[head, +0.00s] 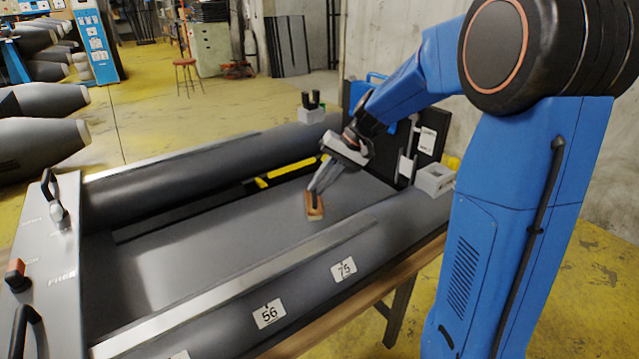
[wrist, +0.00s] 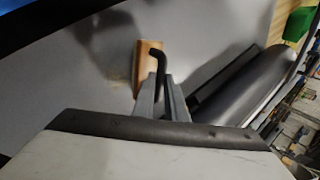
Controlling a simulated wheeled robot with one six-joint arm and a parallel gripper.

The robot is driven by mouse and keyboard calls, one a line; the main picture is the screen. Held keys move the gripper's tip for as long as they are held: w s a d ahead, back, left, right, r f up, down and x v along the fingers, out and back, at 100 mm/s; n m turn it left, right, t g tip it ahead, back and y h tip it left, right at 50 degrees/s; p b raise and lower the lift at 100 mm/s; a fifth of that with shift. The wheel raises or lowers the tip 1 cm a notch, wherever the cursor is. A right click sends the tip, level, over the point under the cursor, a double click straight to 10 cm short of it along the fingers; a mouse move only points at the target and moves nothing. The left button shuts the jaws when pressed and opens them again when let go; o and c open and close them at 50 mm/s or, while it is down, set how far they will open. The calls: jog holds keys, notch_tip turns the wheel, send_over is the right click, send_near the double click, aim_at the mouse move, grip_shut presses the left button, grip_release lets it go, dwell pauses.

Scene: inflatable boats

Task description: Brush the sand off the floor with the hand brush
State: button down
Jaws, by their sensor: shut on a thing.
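The hand brush (head: 314,207) has a wooden, orange-brown block and lies low on the grey boat floor (head: 225,235), near its right end. My gripper (head: 314,188) reaches down from above and is shut on the brush. In the wrist view the brush's wooden block (wrist: 149,62) shows beyond my gripper's fingers (wrist: 161,88), with its bent black handle (wrist: 160,58) between them. The bristles are hidden, and I cannot tell whether they touch the floor. I cannot make out sand clearly; the floor shows only pale patches and shadows.
Dark grey tubes (head: 210,158) run along both sides of the boat. A panel with a black handle and an orange-red switch (head: 16,271) closes the left end. A yellow-and-black bar (head: 285,173) lies along the far side. A grey bracket (head: 434,179) stands on the near tube.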

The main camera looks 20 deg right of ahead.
jog(key=shift+f, duration=0.65)
dwell(0.3)
jog(key=shift+w+d, duration=0.4)
jog(key=shift+d, duration=0.75)
jog(key=shift+w+d, duration=0.35)
jog(key=shift+d, duration=0.8)
jog(key=shift+w+d, duration=0.4)
jog(key=shift+d, duration=0.75)
jog(key=shift+a, duration=0.1)
jog(key=shift+s+a, duration=0.4)
jog(key=shift+a, duration=0.75)
jog(key=shift+s+a, duration=0.4)
jog(key=shift+a, duration=0.7)
jog(key=shift+s+a, duration=0.4)
jog(key=shift+a, duration=0.75)
notch_tip(320, 180, up, 6)
